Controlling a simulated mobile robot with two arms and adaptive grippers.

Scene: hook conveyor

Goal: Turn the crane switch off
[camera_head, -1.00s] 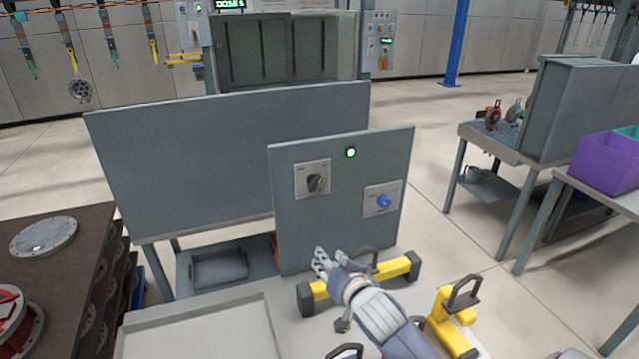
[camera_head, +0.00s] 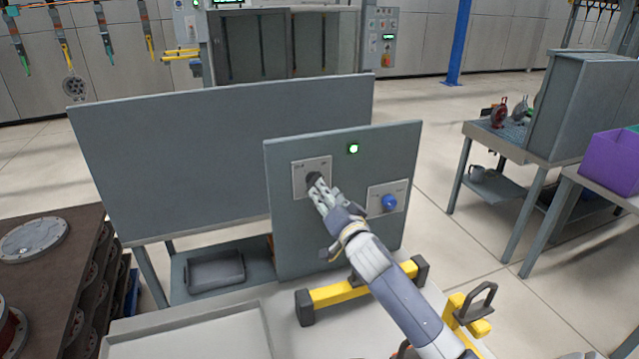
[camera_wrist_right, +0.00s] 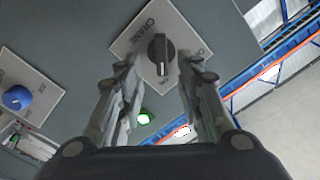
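The crane switch (camera_wrist_right: 160,56) is a black rotary knob on a light square plate (camera_head: 300,178) on the grey upright panel (camera_head: 290,235). In the right wrist view the plate carries lettering that reads roughly "CRANE", and the knob sits between the fingertips. My right gripper (camera_head: 319,193) is at the knob, its fingers partly covering it in the head view. In the wrist view my right gripper (camera_wrist_right: 158,70) is open, a finger on either side of the knob with gaps. A green lamp (camera_head: 353,148) glows on the panel. My left gripper is not in view.
A blue knob (camera_head: 389,202) on its own plate is to the right on the same panel. Yellow handled pieces (camera_head: 340,293) lie below on the table. A shallow tray (camera_head: 190,335) lies at the front left. A larger grey board (camera_head: 180,150) stands behind.

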